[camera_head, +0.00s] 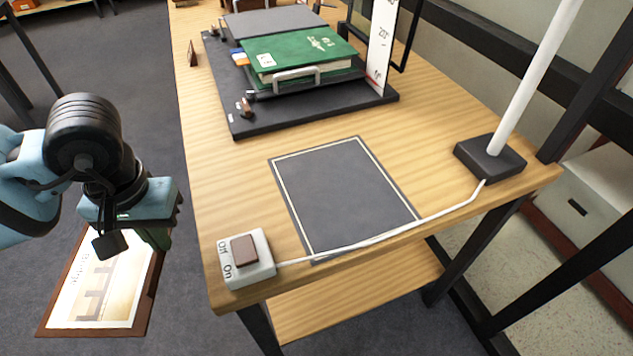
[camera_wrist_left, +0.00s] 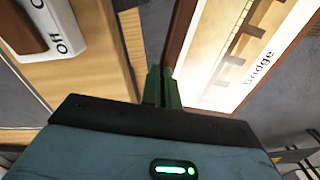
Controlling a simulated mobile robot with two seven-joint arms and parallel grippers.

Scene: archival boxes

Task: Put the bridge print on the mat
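The bridge print (camera_head: 105,285) is a pale sheet with a bridge picture and the word "Bridge" in a brown frame. It is off the table, left of the table's near left corner, in the head view. My left gripper (camera_head: 153,238) is shut on the print's brown frame edge. The wrist view shows the green fingers (camera_wrist_left: 162,88) close together at that edge, with the print (camera_wrist_left: 245,50) to their right. The mat (camera_head: 345,190) is a dark grey rectangle with a pale border line, flat on the table and bare except for a white cable across its near end. My right gripper is not in view.
A white switch box (camera_head: 262,270) sits at the table's near left corner. Its cable runs to a black lamp base (camera_head: 490,158) at right.

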